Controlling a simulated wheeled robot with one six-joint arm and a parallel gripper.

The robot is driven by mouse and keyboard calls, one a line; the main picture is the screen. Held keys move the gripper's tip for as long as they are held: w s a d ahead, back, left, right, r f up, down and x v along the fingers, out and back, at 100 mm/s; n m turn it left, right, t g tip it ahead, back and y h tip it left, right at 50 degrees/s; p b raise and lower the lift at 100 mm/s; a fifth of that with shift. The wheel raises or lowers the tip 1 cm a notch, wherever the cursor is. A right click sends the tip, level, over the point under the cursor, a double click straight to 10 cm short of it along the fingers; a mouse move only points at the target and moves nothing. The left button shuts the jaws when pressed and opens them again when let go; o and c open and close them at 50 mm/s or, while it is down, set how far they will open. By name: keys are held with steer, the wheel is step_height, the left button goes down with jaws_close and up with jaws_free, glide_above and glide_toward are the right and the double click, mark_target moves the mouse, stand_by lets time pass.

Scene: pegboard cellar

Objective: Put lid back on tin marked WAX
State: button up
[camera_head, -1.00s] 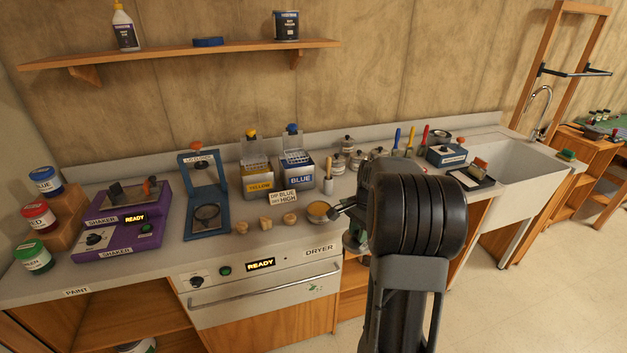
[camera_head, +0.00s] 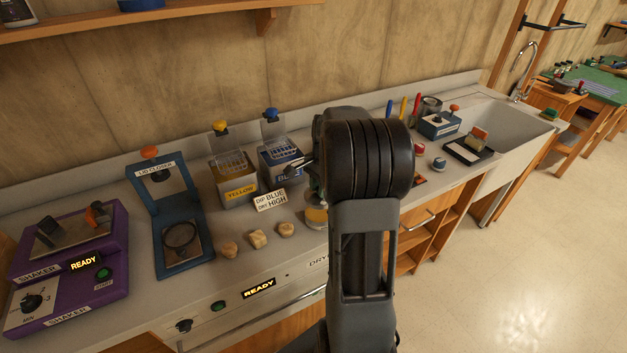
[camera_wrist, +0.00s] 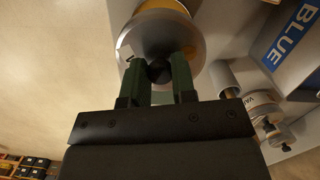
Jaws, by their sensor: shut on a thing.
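My gripper (camera_wrist: 157,62) is shut on the black knob of a round silver lid (camera_wrist: 150,36). The lid fills the upper middle of the wrist view. Past its edge shows a strip of yellow-orange (camera_wrist: 163,5), apparently the contents of an open tin. In the head view, the tin with the orange top (camera_head: 316,216) stands on the counter, partly hidden by my arm. My gripper (camera_head: 316,187) is close above it. I cannot tell whether lid and tin touch. No WAX lettering is readable.
Wooden pieces (camera_head: 257,238) lie left of the tin. The DIP BLUE DRY HIGH sign (camera_head: 270,200) and the BLUE bath (camera_head: 283,165) stand behind. Knobbed tins (camera_wrist: 268,128) sit close by in the wrist view. The sink (camera_head: 500,138) is right.

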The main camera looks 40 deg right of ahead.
steer(key=shift+f+b, duration=2.25)
steer(key=shift+f, duration=0.9)
steer(key=shift+f, duration=0.1)
stand_by(0.8)
steer(key=o, duration=1)
steer(key=shift+o, duration=0.3)
steer(key=o, duration=0.4)
steer(key=shift+p, duration=0.4)
